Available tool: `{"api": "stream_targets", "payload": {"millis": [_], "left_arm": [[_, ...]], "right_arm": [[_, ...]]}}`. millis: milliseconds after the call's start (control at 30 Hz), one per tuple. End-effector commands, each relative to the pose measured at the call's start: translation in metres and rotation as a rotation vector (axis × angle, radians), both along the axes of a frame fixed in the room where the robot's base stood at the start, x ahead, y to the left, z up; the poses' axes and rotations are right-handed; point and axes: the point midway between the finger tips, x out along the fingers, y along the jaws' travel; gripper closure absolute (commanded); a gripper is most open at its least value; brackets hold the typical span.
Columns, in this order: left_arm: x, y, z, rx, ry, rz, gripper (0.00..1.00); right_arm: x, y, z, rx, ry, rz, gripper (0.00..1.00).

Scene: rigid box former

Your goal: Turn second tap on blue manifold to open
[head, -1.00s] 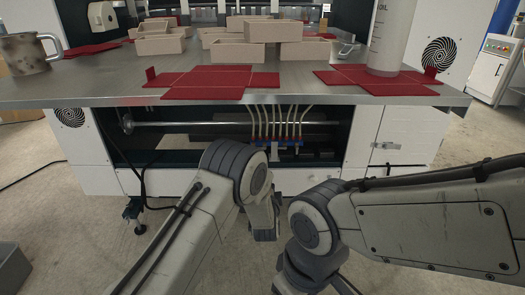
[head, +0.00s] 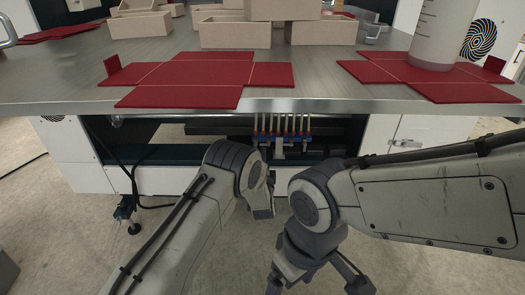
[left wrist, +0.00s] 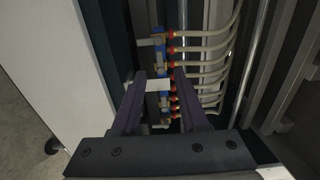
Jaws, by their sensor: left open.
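The blue manifold (head: 282,141) hangs under the front edge of the steel table, with a row of red-collared fittings and pale hoses. In the left wrist view, the manifold (left wrist: 159,68) runs up the picture, with blue bodies, red collars and brass-coloured parts. My left gripper (left wrist: 158,80) is open, its two dark fingers apart with nothing gripped. A white tab and part of the manifold show between the fingertips; I cannot tell whether they touch. The fingers hide some fittings. My right gripper is low at the bottom edge of the head view, partly cut off.
A white panel (left wrist: 60,50) stands left of the manifold in the wrist view. A metal rod and hoses lie to the right.

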Motion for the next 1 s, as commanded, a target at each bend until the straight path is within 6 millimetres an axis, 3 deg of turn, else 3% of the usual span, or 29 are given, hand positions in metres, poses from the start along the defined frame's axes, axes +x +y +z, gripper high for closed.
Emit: {"api": "stream_targets", "payload": {"millis": [100, 300, 733, 767, 867, 1000], "left_arm": [[0.025, 0.001, -0.005, -0.002, -0.003, 0.002, 0.56], [0.052, 0.002, -0.003, 0.000, -0.001, 0.003, 0.56], [0.063, 0.004, -0.001, 0.001, 0.002, 0.004, 0.56], [0.063, 0.004, -0.001, 0.001, 0.002, 0.004, 0.60], [0.063, 0.004, -0.001, 0.001, 0.002, 0.004, 0.98], [0.062, 0.004, -0.001, 0.001, 0.002, 0.004, 1.00]], "right_arm": [[0.000, 0.000, -0.016, 0.000, 0.000, 0.000, 0.10], [0.000, 0.000, -0.027, 0.000, 0.000, 0.000, 0.10], [0.000, 0.000, -0.029, 0.000, 0.000, 0.000, 0.10], [0.000, 0.000, -0.029, 0.000, 0.000, 0.000, 0.10], [0.000, 0.000, -0.029, 0.000, 0.000, 0.000, 0.10], [0.000, 0.000, -0.029, 0.000, 0.000, 0.000, 0.10]]}}
